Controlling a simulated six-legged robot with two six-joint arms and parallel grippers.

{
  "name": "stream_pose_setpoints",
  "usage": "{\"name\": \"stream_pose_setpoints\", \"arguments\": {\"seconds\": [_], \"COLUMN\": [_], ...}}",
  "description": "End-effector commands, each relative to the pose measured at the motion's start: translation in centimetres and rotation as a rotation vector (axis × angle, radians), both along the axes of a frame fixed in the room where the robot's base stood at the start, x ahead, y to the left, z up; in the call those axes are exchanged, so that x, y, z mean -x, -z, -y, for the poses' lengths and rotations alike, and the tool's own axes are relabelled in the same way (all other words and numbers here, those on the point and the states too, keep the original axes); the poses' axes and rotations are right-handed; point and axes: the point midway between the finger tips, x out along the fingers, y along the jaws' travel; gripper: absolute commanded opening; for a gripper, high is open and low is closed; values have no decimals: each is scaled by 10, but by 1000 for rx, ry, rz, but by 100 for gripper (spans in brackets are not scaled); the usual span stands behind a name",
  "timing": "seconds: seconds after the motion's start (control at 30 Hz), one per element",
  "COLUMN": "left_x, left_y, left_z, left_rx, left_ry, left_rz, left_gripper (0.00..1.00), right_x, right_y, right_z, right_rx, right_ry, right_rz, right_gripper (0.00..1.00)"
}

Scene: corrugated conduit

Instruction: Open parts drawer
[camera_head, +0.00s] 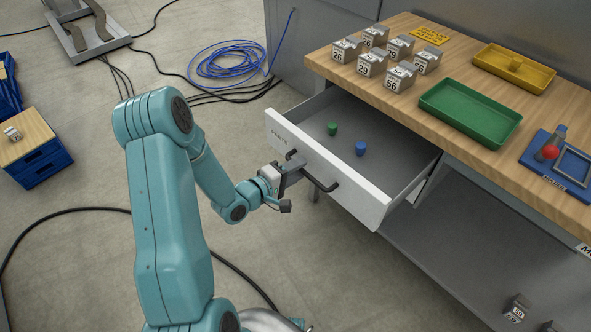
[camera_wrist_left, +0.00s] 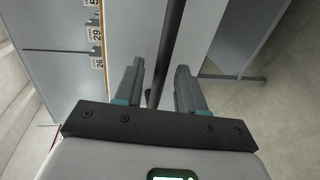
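The parts drawer (camera_head: 345,184) is white-fronted and stands well out from under the wooden workbench, its inside showing. A black bar handle (camera_head: 321,184) runs along its front. Inside lie a small green cylinder (camera_head: 332,129) and a small blue cylinder (camera_head: 361,148). My left gripper (camera_head: 292,172) is at the left part of the handle. In the left wrist view, its two fingers (camera_wrist_left: 161,85) are apart, with the dark handle bar (camera_wrist_left: 169,50) between them. A gap shows beside the bar, so the fingers do not look closed on it. My right gripper is not in view.
The workbench (camera_head: 455,60) carries several numbered metal blocks (camera_head: 372,62), a green tray (camera_head: 470,110), a yellow tray (camera_head: 513,69) and a blue fixture with a red ball (camera_head: 549,152). Blue cable (camera_head: 225,66) and black hoses lie on the floor. Floor before the drawer is mostly clear.

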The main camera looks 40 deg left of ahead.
Motion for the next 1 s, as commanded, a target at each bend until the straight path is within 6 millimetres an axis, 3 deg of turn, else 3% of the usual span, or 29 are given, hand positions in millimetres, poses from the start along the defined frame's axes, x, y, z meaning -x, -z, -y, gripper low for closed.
{"name": "stream_pose_setpoints", "arguments": {"seconds": [0.13, 0.27, 0.7, 1.0], "left_x": [6, 27, 135, 159], "left_y": [-1, -6, -29, -34], "left_z": [-1, -4, -12, -13], "left_rx": [0, -1, 0, 1], "left_ry": [-2, -4, -6, -1], "left_rz": [-1, -1, -2, 0], "left_gripper": [39, 39, 39, 39], "right_x": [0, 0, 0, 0], "right_y": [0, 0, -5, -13], "right_z": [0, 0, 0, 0], "right_rx": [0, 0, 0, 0], "right_ry": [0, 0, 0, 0], "right_rz": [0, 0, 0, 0], "right_gripper": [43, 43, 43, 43]}}
